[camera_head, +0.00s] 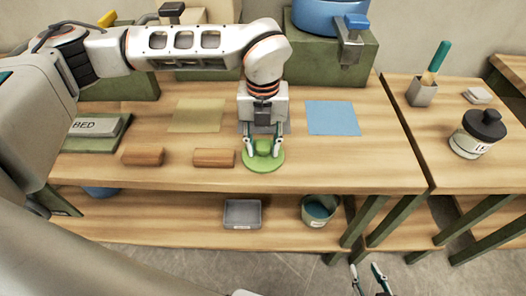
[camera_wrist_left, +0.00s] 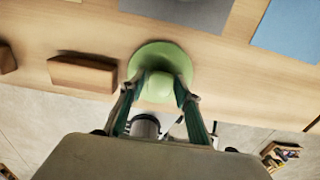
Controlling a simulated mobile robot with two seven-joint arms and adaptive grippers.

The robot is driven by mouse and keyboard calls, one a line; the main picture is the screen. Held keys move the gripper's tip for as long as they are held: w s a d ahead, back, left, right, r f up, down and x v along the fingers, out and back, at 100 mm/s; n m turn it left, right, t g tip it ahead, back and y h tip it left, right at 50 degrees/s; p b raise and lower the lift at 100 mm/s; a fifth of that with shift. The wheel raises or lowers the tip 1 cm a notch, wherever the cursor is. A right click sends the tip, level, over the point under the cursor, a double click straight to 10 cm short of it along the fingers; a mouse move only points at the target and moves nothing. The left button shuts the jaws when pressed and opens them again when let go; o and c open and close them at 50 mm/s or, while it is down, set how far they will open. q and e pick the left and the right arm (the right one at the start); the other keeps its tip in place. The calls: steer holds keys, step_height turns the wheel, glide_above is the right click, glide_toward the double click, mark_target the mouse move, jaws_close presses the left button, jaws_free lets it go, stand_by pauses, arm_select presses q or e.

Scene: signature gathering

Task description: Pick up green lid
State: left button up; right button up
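The green lid (camera_head: 264,161) is a round disc with a raised knob, lying on the wooden bench near its front edge. It also shows in the left wrist view (camera_wrist_left: 150,56). My left gripper (camera_head: 262,152) points down over the lid, with one finger on each side of the knob. Its fingers look open around the knob in the left wrist view (camera_wrist_left: 158,88); firm contact cannot be made out. My right gripper (camera_head: 366,267) shows only at the bottom edge of the head view, low in front of the bench, with its fingers apart and nothing between them.
Two brown blocks (camera_head: 213,158) (camera_head: 143,157) lie left of the lid. A blue square (camera_head: 332,118) lies to its right, a tan one (camera_head: 198,115) to its left. A grey tray (camera_head: 242,214) and a bucket (camera_head: 318,211) stand on the lower shelf. A black-lidded jar (camera_head: 476,134) stands on the right bench.

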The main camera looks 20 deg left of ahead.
arm_select(q)
steer(key=c, duration=0.4)
